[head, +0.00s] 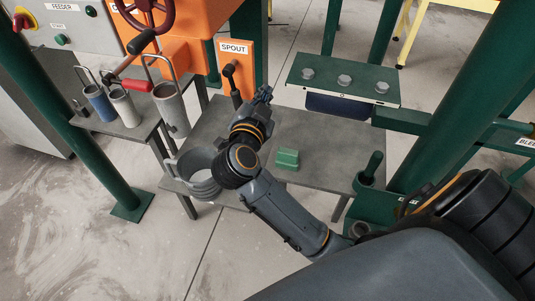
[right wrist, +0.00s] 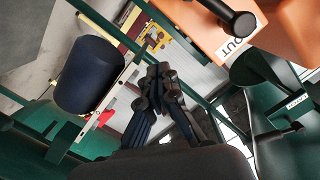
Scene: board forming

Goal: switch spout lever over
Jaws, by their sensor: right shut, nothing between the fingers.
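The spout lever (head: 229,70) is a dark lever with a round knob on the orange spout panel (head: 249,72), under the SPOUT label. In the head view its knob is up and its shaft runs down, slightly rightward. In the right wrist view the black knob (right wrist: 242,24) shows at the top right against the orange panel. My right gripper (head: 263,95) is just right of the lever and visibly apart from it. In the right wrist view its fingers (right wrist: 160,72) are together and empty. My left gripper is not in view.
A grey table (head: 325,140) below bears a green block (head: 287,159) and a grey ringed vessel (head: 200,173). Several handled cups, including a white one (head: 125,108), stand on the left. A green bolted plate (head: 344,78) and green posts stand on the right.

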